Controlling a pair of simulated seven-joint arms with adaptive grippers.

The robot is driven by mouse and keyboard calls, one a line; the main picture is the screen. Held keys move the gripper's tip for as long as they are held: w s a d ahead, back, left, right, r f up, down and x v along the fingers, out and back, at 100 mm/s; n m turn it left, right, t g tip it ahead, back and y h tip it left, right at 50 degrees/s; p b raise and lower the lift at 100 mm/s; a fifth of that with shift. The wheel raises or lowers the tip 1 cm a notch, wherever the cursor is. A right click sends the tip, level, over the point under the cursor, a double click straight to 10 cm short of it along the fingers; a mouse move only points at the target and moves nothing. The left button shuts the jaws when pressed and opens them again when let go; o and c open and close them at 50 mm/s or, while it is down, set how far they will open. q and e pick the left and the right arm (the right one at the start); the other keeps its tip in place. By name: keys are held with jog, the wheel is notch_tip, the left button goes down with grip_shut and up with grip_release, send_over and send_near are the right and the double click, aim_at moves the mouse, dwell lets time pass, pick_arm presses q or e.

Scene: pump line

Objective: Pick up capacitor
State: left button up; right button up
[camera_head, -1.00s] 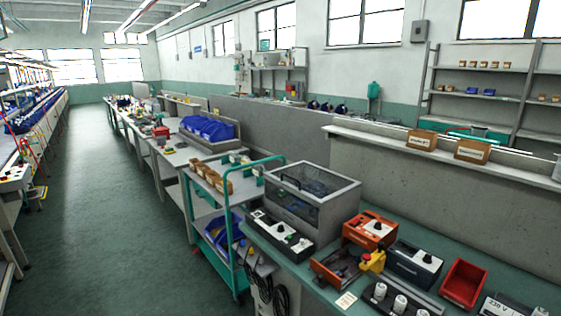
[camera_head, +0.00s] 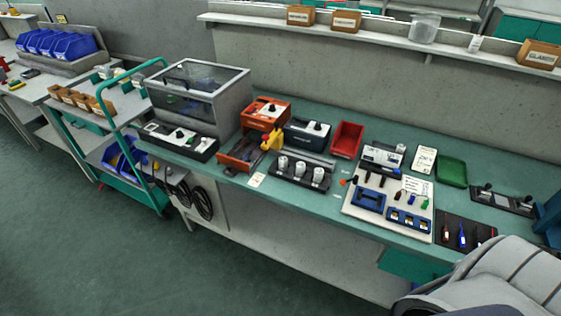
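Three white cylinders that look like capacitors stand upright in a black holder (camera_head: 303,180) on the green workbench top. They are the left capacitor (camera_head: 283,163), the middle capacitor (camera_head: 300,169) and the right capacitor (camera_head: 318,175). Neither of my grippers is in view, so nothing shows of their state or place.
Left of the holder are an orange tool tray (camera_head: 240,155) and an orange box (camera_head: 265,114). A red bin (camera_head: 347,139) stands behind it, and a white test board (camera_head: 389,205) lies to the right. A teal cart (camera_head: 110,125) stands left of the bench. A grey padded shape (camera_head: 495,280) fills the lower right.

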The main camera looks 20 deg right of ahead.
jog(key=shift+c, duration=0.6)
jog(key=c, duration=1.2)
